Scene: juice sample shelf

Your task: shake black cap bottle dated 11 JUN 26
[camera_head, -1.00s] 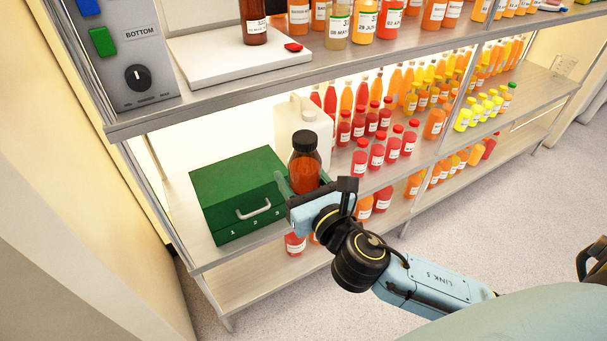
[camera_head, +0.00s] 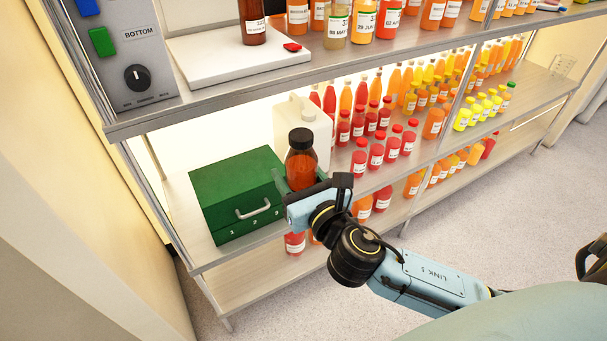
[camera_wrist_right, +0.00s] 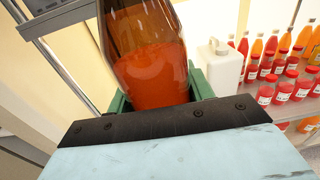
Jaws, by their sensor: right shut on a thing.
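A black cap bottle (camera_head: 301,160) with orange-red juice is held upright, or close to it, by my right gripper (camera_head: 304,188). In the right wrist view the bottle (camera_wrist_right: 147,60) rises above the dark edge of my gripper (camera_wrist_right: 158,118), with its cap out of frame. My right gripper is shut on it in front of the shelf, at the right side of the green box. No date on this bottle can be read from here. My left gripper is not in view.
A green box (camera_head: 228,190) with a handle stands on the middle shelf (camera_head: 185,225). A white jug (camera_head: 290,118) stands behind the bottle. Several small juice bottles fill the shelves at right. A white plate (camera_head: 225,57) and control panel (camera_head: 122,45) are above.

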